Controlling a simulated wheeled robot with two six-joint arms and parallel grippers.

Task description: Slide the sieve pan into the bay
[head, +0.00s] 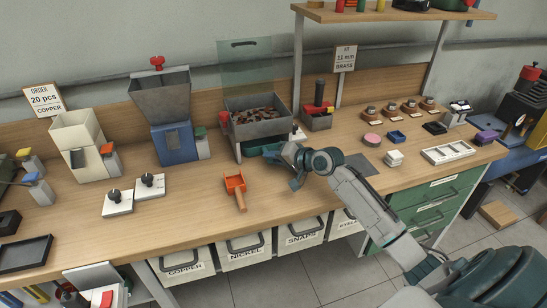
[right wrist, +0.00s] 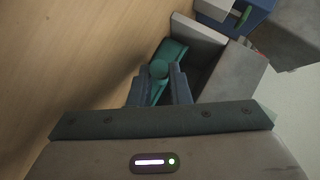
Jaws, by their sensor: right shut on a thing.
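The sieve pan is a teal-green tray, partly seen below the grey bin in the head view (head: 252,153). In the right wrist view the sieve pan (right wrist: 170,52) shows its green front with a round knob. My right gripper (head: 271,152) is at the front of the pan, and in the wrist view its fingers (right wrist: 160,84) are shut around the knob. The bay is the opening under the grey bin (head: 260,128) filled with brown pieces. The pan's rear and most of the bay are hidden. My left gripper is not in view.
An orange scoop (head: 236,184) lies on the bench left of my right gripper. A blue mill with a grey hopper (head: 175,140) stands left of the bin. Two white dial boxes (head: 150,186) sit farther left. The bench front between scoop and drawers is clear.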

